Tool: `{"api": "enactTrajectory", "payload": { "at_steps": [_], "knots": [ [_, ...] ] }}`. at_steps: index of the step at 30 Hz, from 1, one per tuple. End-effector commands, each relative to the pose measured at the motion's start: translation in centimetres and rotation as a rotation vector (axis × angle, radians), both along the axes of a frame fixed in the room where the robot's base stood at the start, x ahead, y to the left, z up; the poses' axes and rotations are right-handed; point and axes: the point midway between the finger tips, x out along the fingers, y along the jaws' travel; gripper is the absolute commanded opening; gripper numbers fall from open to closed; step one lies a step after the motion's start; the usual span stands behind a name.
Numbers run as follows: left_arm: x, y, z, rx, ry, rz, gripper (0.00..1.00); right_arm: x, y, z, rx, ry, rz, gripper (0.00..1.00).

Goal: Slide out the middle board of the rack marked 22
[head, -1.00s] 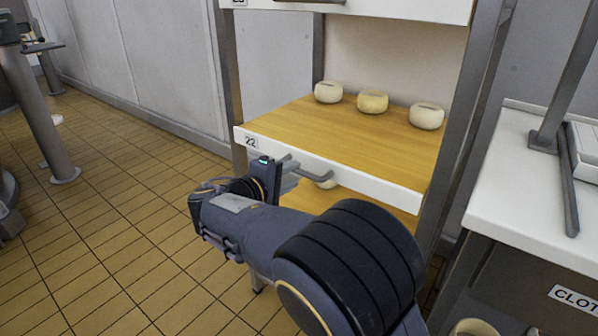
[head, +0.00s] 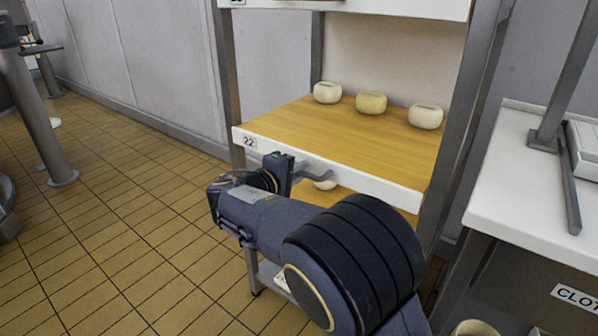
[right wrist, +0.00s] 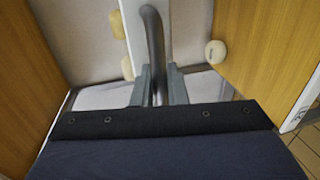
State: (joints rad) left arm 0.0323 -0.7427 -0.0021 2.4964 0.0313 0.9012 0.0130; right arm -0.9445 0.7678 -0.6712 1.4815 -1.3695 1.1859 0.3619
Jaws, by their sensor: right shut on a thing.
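The rack's board marked 22 has a wooden top (head: 335,135) and a white front edge (head: 345,182) with the label (head: 249,141) at its left end. Several pale round cheeses (head: 371,102) stand in a row at its back. A grey bar handle (head: 318,168) sits on the front edge. In the right wrist view the handle (right wrist: 154,40) runs between my fingers. My right gripper (right wrist: 159,86) is shut on this handle; in the head view the gripper (head: 291,172) is partly hidden by its own wrist. My left gripper is not in view.
Another board's white edge (head: 400,8) is above, and a lower board holds a cheese (head: 324,185). Grey rack posts (head: 462,125) flank the boards. A white-topped counter (head: 520,180) stands close on the right. The tiled floor (head: 130,220) at left is open.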

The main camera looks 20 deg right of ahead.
Motion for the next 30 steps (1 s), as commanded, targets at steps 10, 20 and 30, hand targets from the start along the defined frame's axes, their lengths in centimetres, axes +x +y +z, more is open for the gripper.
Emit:
{"api": "enactTrajectory", "payload": {
  "at_steps": [10, 20, 30],
  "knots": [
    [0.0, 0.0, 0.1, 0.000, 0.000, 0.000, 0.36, -0.6, 0.9, 0.0, 0.000, 0.001, 0.001, 0.00],
    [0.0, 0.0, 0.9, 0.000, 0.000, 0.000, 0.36, -4.6, 6.0, 0.1, -0.003, 0.002, 0.005, 0.00],
    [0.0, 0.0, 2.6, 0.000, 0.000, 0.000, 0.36, -9.9, 12.7, 0.2, -0.003, 0.002, 0.004, 0.00]
  ]
}}
